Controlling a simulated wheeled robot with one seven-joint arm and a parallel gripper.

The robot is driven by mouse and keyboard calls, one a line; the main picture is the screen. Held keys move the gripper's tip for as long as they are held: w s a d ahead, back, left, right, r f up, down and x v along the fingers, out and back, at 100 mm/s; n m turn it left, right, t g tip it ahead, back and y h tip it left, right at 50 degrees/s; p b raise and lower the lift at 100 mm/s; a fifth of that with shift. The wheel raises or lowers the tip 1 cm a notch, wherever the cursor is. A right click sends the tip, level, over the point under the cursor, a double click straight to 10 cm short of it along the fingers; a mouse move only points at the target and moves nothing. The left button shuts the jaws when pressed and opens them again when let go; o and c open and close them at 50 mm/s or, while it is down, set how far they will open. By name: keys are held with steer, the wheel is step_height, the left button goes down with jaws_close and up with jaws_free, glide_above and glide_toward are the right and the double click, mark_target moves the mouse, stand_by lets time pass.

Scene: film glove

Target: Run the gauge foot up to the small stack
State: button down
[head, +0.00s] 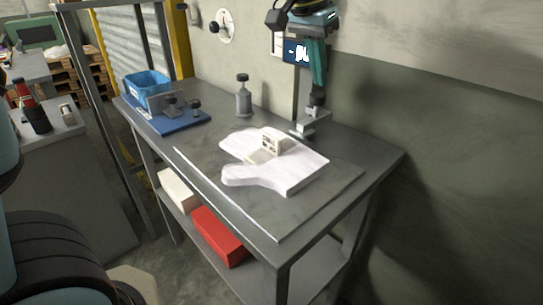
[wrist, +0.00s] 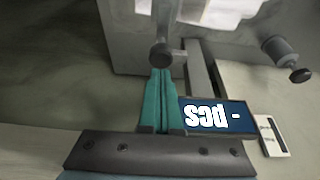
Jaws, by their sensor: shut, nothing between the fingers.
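My gripper (head: 318,86) points down at the back of the grey bench, its teal fingers closed together and empty. In the wrist view the fingertips (wrist: 161,72) are just short of a dark round knob (wrist: 163,53); I cannot tell if they touch. That knob (head: 318,99) tops a grey stepped metal block (head: 314,119), apparently the gauge foot, beside an upright post. A flat white mitten-shaped stack (head: 308,171) lies on the bench in front, apart from the block. A small beige piece (head: 271,142) with dark openings sits on it.
A blue display (head: 296,52) reading "pcs" is by the post, close to my fingers. A grey knobbed cylinder (head: 243,101) stands to the left. A blue fixture (head: 176,118) and blue bin (head: 146,87) are at the far left. The bench's right end is clear.

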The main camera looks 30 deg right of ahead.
mark_target(314, 95)
steer(key=shift+f, duration=0.15)
stand_by(0.3)
steer(key=shift+f+b, duration=2.6)
steer(key=shift+f, duration=1)
steer(key=shift+r, duration=0.1)
step_height(314, 95, up, 14)
steer(key=p, duration=1.1)
stand_by(0.5)
